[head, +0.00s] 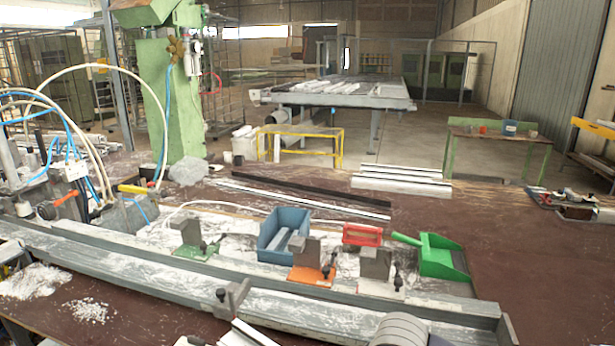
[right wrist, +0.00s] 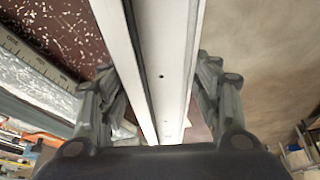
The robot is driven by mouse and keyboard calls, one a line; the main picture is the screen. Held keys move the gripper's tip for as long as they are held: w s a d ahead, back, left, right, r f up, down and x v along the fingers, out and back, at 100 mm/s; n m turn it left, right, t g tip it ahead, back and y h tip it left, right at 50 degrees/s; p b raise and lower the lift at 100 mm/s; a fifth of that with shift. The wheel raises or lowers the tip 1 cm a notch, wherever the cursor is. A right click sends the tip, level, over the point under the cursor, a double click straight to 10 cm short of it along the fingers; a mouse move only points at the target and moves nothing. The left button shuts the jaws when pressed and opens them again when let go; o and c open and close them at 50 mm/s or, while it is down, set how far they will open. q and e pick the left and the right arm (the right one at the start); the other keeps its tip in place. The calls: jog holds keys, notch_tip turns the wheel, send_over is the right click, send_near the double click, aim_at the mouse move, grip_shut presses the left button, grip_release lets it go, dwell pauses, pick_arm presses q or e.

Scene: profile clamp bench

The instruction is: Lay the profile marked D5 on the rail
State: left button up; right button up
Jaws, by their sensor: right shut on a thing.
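My right gripper (right wrist: 162,90) is shut on a long pale profile (right wrist: 165,60), seen in the right wrist view. The profile has a lengthwise groove and small dark holes, and runs between the two fingers. No D5 mark is readable on it. In the head view, a pale profile end (head: 254,334) shows at the bottom edge, in front of the rail; I cannot tell whether it is the held one. The long grey rail (head: 150,268) runs from the left to the lower right along the bench's front. My left gripper is not in view.
Behind the rail stand a blue bin (head: 285,232), clamp blocks with green, orange and white bases, a red piece (head: 362,235) and a green dustpan (head: 440,257). Several pale profiles (head: 400,181) lie farther back. White shavings (head: 33,281) lie at front left. The bench's right side is mostly clear.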

jog(key=s+d+r+m+t+h, duration=0.1)
jog(key=d+r+m+t+h, duration=0.1)
jog(key=d+r+m, duration=0.8)
jog(key=d+m+h, duration=0.1)
jog(key=d, duration=0.3)
jog(key=shift+h, duration=0.3)
jog(key=shift+a+f, duration=0.1)
